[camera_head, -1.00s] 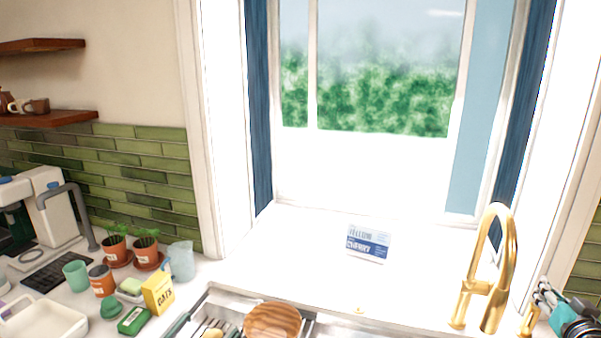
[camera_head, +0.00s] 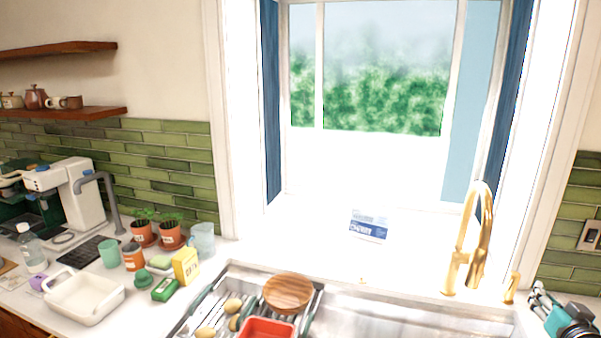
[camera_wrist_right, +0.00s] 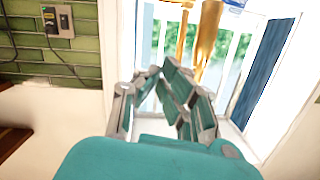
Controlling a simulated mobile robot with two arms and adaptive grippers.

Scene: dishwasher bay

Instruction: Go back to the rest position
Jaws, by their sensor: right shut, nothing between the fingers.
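My right gripper (camera_head: 545,298) is at the lower right edge of the head view, with teal and grey parts. It is to the right of the gold faucet (camera_head: 470,240) and close to the counter. In the right wrist view its jointed fingers (camera_wrist_right: 172,88) are drawn together with nothing held between them. The gold faucet (camera_wrist_right: 205,30) shows beyond the fingers there. My left gripper is not in either view.
The sink (camera_head: 420,318) holds a rack with a round wooden board (camera_head: 288,292) and a red container (camera_head: 268,330). A small blue-and-white box (camera_head: 369,226) stands on the sill. Planters, a yellow box (camera_head: 186,266) and a white dish (camera_head: 85,298) crowd the left counter.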

